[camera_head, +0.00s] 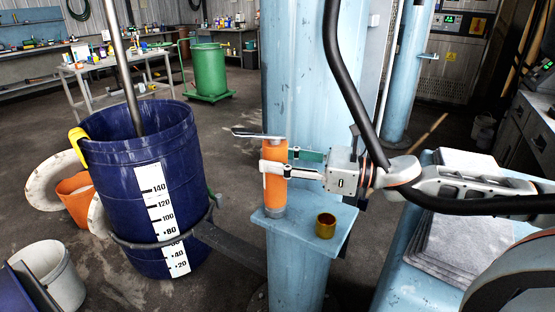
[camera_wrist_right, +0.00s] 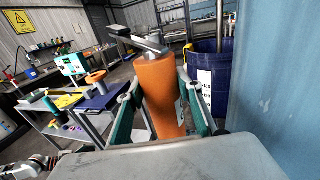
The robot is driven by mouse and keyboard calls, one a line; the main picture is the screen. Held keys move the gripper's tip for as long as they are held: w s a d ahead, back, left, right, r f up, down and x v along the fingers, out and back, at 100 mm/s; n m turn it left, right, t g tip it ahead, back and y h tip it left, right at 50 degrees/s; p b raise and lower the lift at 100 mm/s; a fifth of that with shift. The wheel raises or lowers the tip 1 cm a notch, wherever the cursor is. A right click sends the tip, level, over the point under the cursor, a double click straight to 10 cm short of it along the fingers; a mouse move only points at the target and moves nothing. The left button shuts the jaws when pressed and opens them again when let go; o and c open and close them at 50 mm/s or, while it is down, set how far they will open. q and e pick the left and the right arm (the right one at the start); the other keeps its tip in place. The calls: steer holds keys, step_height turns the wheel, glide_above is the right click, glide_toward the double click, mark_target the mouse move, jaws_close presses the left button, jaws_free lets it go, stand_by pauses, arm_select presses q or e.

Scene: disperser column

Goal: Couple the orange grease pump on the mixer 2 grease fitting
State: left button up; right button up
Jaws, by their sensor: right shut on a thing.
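The orange grease pump (camera_head: 274,188) is upright in front of the near blue column (camera_head: 305,70), with its grey lever (camera_head: 257,133) at the top pointing left. My right gripper (camera_head: 276,168) comes from the right and is shut around the pump's upper body. In the wrist view the pump (camera_wrist_right: 160,90) sits between the two fingers. Its foot is at the small blue shelf (camera_head: 300,236); I cannot tell whether it touches it. I cannot make out a grease fitting or a mixer number. My left gripper is not in view.
A brass-coloured cup (camera_head: 325,226) stands on the shelf, right of the pump. A big blue drum (camera_head: 120,150) with a white scale is held by a ring arm at the left. Blocks with grey sheets (camera_head: 455,240) lie under my right arm. A green drum (camera_head: 207,72) stands behind.

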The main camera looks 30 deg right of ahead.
stand_by(0.3)
steer(key=o, duration=1.1)
steer(key=shift+o, duration=0.4)
steer(key=v, duration=1.2)
steer(key=shift+s+a, duration=0.1)
